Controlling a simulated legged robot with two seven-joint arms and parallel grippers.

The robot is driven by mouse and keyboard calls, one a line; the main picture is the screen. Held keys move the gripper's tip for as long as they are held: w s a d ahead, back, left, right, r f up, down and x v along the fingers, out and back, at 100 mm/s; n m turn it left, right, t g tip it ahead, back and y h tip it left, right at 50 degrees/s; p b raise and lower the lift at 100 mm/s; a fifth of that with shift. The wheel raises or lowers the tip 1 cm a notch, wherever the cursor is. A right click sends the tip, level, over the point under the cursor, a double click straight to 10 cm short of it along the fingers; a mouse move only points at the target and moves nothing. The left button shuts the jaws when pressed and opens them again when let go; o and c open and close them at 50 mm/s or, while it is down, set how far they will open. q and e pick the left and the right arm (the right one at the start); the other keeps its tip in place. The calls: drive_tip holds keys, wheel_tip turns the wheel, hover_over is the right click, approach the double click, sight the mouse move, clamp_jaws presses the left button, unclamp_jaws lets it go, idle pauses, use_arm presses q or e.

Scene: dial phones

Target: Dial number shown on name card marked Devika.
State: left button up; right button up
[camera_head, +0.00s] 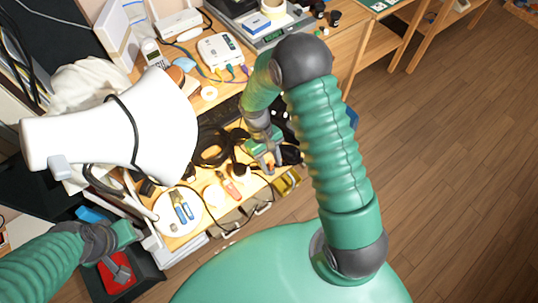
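A white cordless phone handset (152,53) stands upright at the back left of the wooden desk. I cannot make out its keys. No name card with readable writing shows, so I cannot see a Devika card or its number. My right gripper (268,162) is over the desk's front part, among black cables and small tools, well away from the handset. Its fingers are small and dark against the clutter. My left gripper (118,272) is at the lower left, over a dark box with a red item (116,277). Its finger gap is not clear.
A large white lamp (155,125) blocks much of the desk's left. A white router (222,52) with coloured cables stands behind. A white round plate (164,212) holds blue-handled tools. A grey device (262,40) is at the back. Open wooden floor (450,180) lies right.

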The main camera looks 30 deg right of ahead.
drive_tip(key=p+v, duration=0.2)
drive_tip(key=v, duration=1.4)
drive_tip(key=shift+r, duration=0.25)
drive_tip(key=shift+w, duration=0.15)
